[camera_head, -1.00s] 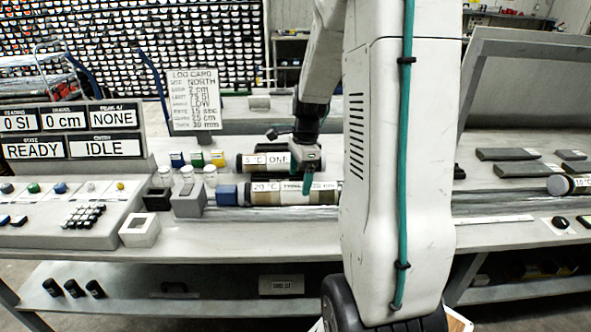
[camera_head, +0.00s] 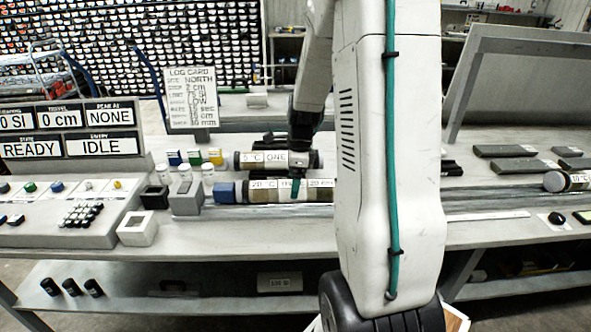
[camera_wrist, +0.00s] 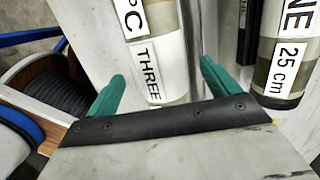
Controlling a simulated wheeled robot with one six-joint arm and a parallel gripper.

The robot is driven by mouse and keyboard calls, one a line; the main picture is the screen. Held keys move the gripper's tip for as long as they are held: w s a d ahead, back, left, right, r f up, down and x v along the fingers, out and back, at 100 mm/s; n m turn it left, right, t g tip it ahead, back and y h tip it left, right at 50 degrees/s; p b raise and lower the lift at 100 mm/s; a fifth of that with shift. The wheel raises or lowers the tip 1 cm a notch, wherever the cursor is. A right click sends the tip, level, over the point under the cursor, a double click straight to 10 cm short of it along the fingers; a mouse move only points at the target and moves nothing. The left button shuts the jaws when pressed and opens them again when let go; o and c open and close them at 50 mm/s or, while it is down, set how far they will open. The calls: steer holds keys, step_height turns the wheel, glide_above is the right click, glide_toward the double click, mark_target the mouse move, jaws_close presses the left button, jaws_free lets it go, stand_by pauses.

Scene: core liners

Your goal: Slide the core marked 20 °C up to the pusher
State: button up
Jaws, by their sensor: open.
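The core marked 20 °C (camera_head: 262,196) lies lengthwise on the bench, with a white label that is partly covered by my gripper. My gripper (camera_head: 297,188) points down over the middle of the core. In the wrist view its green fingers (camera_wrist: 160,88) are open, one on either side of the core labelled THREE (camera_wrist: 150,65). Whether they touch it is not clear.
Bench front (camera_head: 240,234) is clear.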

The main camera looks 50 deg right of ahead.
steer(key=shift+w+a+f, duration=0.1)
steer(key=shift+f, duration=0.9)
steer(key=shift+w+a+f, duration=0.1)
steer(key=shift+f, duration=0.9)
steer(key=shift+c, duration=0.3)
jaws_close()
